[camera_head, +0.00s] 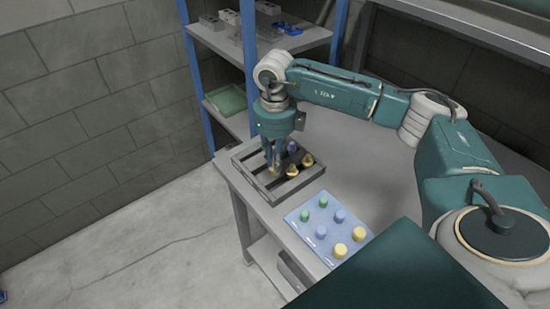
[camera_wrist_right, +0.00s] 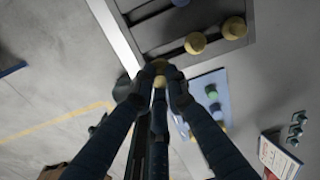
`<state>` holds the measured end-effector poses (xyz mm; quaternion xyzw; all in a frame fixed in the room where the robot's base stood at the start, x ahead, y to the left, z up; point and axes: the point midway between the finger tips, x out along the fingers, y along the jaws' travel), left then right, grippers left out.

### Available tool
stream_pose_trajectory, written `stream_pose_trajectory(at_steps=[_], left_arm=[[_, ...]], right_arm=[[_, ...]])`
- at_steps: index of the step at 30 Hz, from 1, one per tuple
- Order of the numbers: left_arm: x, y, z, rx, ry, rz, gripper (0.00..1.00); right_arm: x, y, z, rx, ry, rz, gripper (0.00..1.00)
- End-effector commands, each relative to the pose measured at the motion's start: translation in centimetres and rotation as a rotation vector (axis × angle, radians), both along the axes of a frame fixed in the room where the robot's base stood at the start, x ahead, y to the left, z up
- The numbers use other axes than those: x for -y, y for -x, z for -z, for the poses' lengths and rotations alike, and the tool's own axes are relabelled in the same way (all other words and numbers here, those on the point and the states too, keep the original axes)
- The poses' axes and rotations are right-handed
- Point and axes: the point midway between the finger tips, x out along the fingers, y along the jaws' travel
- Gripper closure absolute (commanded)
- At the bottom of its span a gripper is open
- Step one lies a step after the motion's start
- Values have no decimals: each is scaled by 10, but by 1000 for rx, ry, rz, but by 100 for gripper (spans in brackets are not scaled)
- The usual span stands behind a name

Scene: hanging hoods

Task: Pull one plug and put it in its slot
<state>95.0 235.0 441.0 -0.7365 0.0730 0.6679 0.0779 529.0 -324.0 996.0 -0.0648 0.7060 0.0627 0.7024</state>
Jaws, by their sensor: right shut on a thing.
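My right gripper (camera_head: 273,164) points down over the left part of a dark slotted tray (camera_head: 311,175). It is shut on a yellow plug (camera_head: 275,173), which also shows between the fingertips in the right wrist view (camera_wrist_right: 160,81). I cannot tell whether this plug touches the tray. Two other yellow plugs (camera_head: 307,160) (camera_head: 292,170) and a blue plug (camera_head: 292,147) sit in the tray, right of the fingers. A light blue board (camera_head: 322,232) in front holds green (camera_head: 323,202), blue (camera_head: 340,215) and yellow (camera_head: 359,234) plugs. My left gripper is out of view.
The tray and board stand on a grey table (camera_head: 357,178), with bare top to their right. A blue-posted shelf (camera_head: 218,42) behind holds grey blocks and a green bin (camera_head: 228,99). Open floor (camera_head: 160,235) lies left of the table.

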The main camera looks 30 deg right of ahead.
Motion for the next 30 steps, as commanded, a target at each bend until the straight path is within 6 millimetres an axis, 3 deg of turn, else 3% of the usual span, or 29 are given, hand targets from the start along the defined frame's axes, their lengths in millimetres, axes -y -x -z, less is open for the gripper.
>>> stream_pose_trajectory(at_steps=[18, 30], left_arm=[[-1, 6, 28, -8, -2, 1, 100], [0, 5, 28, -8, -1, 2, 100]], right_arm=[[0, 1, 44, -1, 1, -2, 100], [0, 1, 46, -1, 0, -2, 100]])
